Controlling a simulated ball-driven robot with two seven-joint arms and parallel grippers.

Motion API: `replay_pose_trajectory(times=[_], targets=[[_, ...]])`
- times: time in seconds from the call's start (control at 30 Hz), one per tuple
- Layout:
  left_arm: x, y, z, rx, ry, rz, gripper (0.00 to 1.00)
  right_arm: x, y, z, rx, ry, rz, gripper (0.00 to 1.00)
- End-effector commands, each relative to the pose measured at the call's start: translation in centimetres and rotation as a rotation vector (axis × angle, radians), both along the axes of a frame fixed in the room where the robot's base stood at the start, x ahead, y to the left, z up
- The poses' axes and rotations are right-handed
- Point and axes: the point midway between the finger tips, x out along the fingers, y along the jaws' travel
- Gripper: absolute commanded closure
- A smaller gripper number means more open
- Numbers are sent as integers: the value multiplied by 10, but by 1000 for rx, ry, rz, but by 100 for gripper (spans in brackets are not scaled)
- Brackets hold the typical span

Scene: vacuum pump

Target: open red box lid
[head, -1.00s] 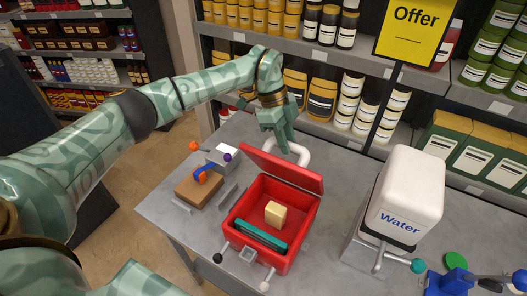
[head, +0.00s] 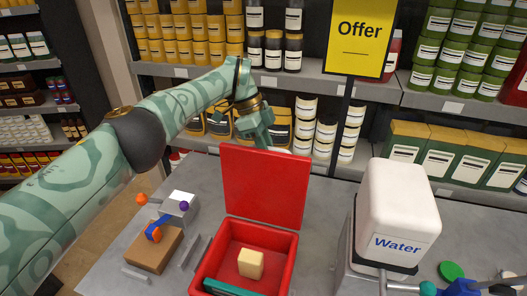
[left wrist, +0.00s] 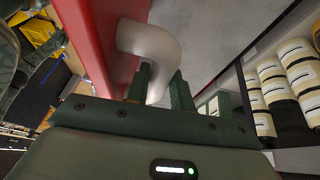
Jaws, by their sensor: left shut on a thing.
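The red box (head: 292,262) stands open on the grey counter, with a pale yellow block (head: 250,263) and a teal item (head: 228,288) inside. Its red lid (head: 265,187) is raised about upright at the back edge. In the left wrist view, the lid (left wrist: 103,40) shows at the left with a white curved handle (left wrist: 150,42) on it. My left gripper (head: 262,138) is behind the lid's top edge in the head view. In the wrist view its fingers (left wrist: 158,88) are shut on the handle. The lid hides part of the handle in the head view.
A white water dispenser (head: 398,210) stands right of the box. Shelves with jars (head: 325,130) stand close behind the counter.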

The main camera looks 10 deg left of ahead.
Motion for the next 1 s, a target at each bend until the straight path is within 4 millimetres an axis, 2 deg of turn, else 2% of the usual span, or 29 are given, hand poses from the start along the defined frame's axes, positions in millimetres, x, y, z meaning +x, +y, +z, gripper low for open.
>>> replay_pose_trajectory(times=[0.03, 0.37, 0.4, 0.47, 0.77, 0.87, 1.0], targets=[[-2, 0, -6, 6, 8, -2, 100, 0, 0, -1, 0, 0, 0, 100], [-1, 0, -5, 4, 7, -2, 100, 0, 0, -1, 0, 0, -1, 100], [-1, 0, -5, 3, 8, -2, 68, 0, 0, -1, 0, 0, -1, 100], [-1, 0, -5, 3, 7, -2, 55, 0, 1, -1, 1, 0, -2, 100], [0, 0, 0, 0, 3, -1, 55, 0, 3, -1, 4, 0, -3, 100], [1, -1, 9, 1, 0, -1, 55, 0, 3, -2, 4, 0, -3, 100], [-2, -1, 31, 2, 4, -4, 55, 0, 4, -2, 4, 0, -3, 100]])
